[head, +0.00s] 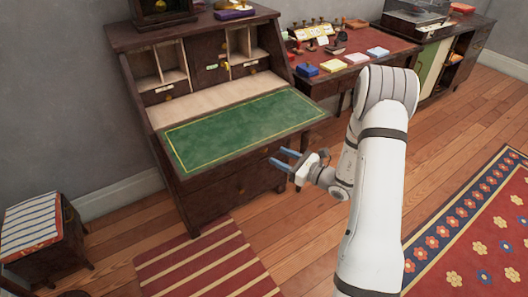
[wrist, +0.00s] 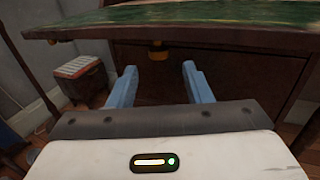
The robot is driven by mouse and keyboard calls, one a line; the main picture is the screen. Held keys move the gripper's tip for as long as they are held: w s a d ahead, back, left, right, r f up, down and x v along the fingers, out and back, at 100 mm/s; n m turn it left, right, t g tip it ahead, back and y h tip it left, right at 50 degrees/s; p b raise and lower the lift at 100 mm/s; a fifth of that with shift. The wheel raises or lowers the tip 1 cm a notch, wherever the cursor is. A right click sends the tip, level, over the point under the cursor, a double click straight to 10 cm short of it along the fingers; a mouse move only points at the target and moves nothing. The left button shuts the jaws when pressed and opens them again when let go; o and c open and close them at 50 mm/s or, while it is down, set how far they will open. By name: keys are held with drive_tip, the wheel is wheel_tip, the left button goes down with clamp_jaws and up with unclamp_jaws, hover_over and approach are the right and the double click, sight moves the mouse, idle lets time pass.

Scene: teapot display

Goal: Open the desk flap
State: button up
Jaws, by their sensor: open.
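The desk flap (head: 240,128) is folded down and lies about level in front of the writing desk, its green leather panel facing up. Its front edge crosses the top of the wrist view (wrist: 190,36). My gripper (head: 281,158) is just in front of the flap's right part and lower than its edge. In the wrist view my gripper (wrist: 159,68) has its blue fingers apart, with nothing between them. A brass knob (wrist: 157,53) shows just under the flap edge, beyond the fingertips. I see no contact between fingers and flap.
The desk's cubbyholes (head: 160,70) and small inner door (head: 208,58) are exposed. A red-topped table (head: 375,45) with stamps and coloured boxes stands right of the desk. A striped-top stool (head: 35,225) is at the left. Wooden floor and rugs in front are clear.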

sight(263, 149)
drive_tip(key=x, duration=0.7)
drive_tip(key=shift+w+a, duration=0.1)
drive_tip(key=shift+a, duration=0.2)
drive_tip(key=shift+c, duration=0.5)
clamp_jaws()
